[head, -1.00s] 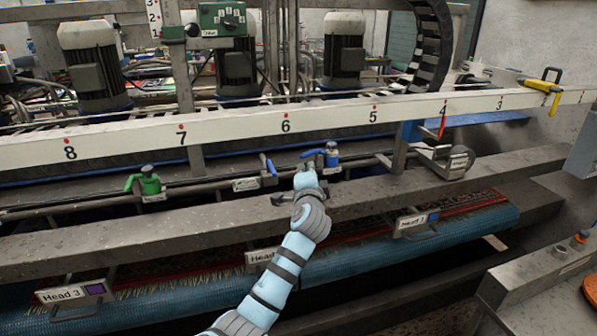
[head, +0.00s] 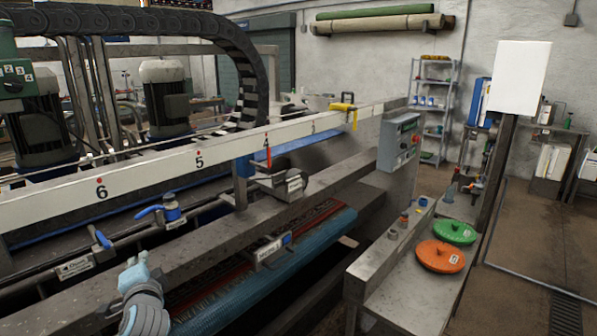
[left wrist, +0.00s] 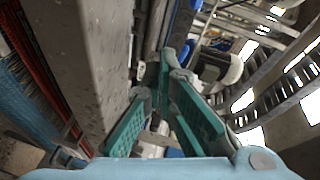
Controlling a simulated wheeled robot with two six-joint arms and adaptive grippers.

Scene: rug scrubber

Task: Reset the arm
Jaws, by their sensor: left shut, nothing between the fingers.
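My left gripper (head: 137,268), light blue and grey, is at the lower left of the head view, beside the machine's long grey beam (head: 200,238). In the left wrist view its green-padded fingers (left wrist: 163,90) are shut with nothing held. Blue-handled valves (head: 165,213) stand on a pipe just beyond it, apart from the gripper as far as I can tell. My right gripper is in neither view.
A blue roller (head: 330,232) with a red rug lies below the beam. A grey control box (head: 399,142) is at the machine's end. Orange (head: 441,257) and green (head: 454,232) discs lie on a side bench. Floor is open at right.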

